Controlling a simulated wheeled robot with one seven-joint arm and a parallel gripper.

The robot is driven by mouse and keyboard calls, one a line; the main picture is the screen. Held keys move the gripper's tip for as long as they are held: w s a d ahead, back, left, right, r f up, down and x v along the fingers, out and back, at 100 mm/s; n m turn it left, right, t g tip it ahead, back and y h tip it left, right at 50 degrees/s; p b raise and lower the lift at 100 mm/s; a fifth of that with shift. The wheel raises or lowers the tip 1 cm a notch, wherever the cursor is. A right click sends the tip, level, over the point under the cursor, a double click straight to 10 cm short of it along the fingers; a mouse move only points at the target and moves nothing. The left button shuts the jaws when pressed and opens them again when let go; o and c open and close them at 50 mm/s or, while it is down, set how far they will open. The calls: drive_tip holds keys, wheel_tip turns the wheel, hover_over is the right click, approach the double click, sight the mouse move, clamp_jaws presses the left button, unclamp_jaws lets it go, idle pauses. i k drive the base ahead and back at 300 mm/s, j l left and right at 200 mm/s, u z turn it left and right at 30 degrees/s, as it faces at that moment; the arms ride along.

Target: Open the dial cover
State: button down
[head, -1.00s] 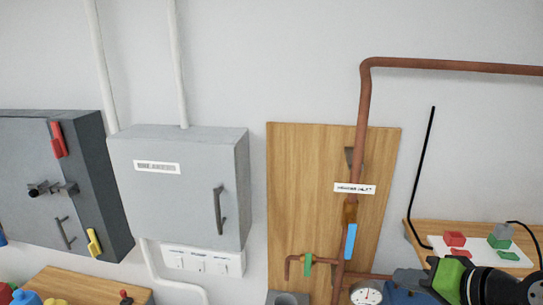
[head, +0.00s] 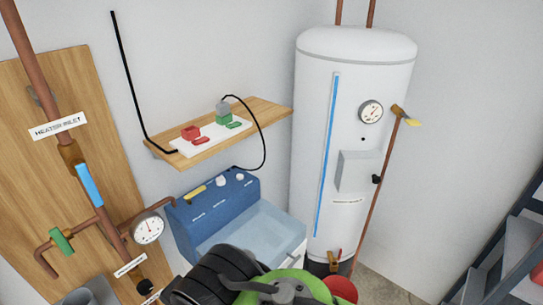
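A small light grey box (head: 356,172) sits on the front of the white water heater (head: 310,130), with a black knob (head: 376,180) at its right edge. It looks like a closed cover; any dial behind it is hidden. A small label (head: 347,201), too small to read, is just below it. A round gauge (head: 371,112) is above the box. Parts of my arm, black ribbed and green, show at the bottom middle, below and left of the heater. My gripper's fingers cannot be seen.
A blue sink unit (head: 235,225) stands left of the heater, under a wooden shelf (head: 262,112). A copper pipe (head: 378,200) with a yellow lever (head: 407,116) runs down the heater's right side. A red round thing (head: 341,289) is at its foot. Dark stairs (head: 500,255) are at right.

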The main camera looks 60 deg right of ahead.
sight(359, 175)
drive_tip(key=z, duration=2.8)
drive_tip(key=i+l+u, duration=0.1)
drive_tip(key=u, duration=0.3)
drive_tip(key=l+u, duration=0.2)
drive_tip(key=u, duration=0.2)
drive_tip(key=i+l+u, duration=0.1)
drive_tip(key=u, duration=0.3)
drive_tip(key=l, duration=0.1)
